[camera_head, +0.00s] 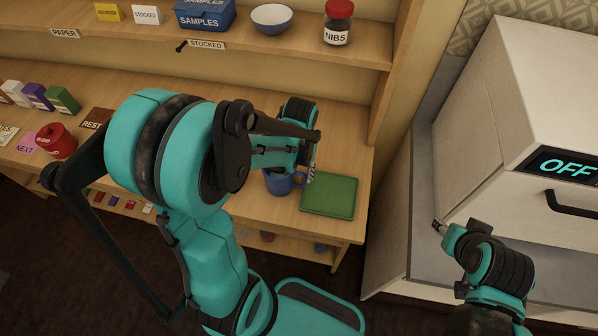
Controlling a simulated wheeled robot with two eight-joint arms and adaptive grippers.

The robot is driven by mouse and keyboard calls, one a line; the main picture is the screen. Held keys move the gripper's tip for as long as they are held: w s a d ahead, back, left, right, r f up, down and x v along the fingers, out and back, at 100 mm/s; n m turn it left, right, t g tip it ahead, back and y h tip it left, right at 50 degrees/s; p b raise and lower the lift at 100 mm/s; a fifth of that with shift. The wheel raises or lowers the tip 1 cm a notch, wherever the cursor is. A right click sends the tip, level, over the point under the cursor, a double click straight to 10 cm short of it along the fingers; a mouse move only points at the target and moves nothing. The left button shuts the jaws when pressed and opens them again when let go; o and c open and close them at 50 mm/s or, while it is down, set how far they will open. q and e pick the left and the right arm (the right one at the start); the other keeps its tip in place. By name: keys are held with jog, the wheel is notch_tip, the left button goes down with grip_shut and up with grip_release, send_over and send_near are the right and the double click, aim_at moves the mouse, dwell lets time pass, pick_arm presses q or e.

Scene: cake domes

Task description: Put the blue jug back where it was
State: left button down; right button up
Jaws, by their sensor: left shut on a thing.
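The blue jug (277,185) is at the right part of the wooden table, just left of a green mat (329,196). My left gripper (307,172) reaches over the table and is shut on the jug at its right side. The arm hides the jug's upper part and much of the grip. I cannot tell whether the jug's base touches the table. My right gripper (439,226) is at the lower right, in front of the white appliance and away from the jug. Its fingers are too small to read.
A shelf above holds a blue samples box (205,17), a bowl (271,17) and a red-lidded nibs jar (338,23). A red pot (56,141) and small boxes (61,99) stand at the left. A white appliance (500,110) reading OFF is at the right. The green mat is bare.

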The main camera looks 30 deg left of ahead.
pick_arm(q)
jog(key=c, duration=1.2)
grip_release()
jog(key=shift+o, duration=0.2)
jog(key=o, duration=0.5)
jog(key=shift+c, duration=0.3)
jog(key=o, duration=0.7)
jog(key=shift+r, duration=0.1)
jog(key=shift+r, duration=3.65)
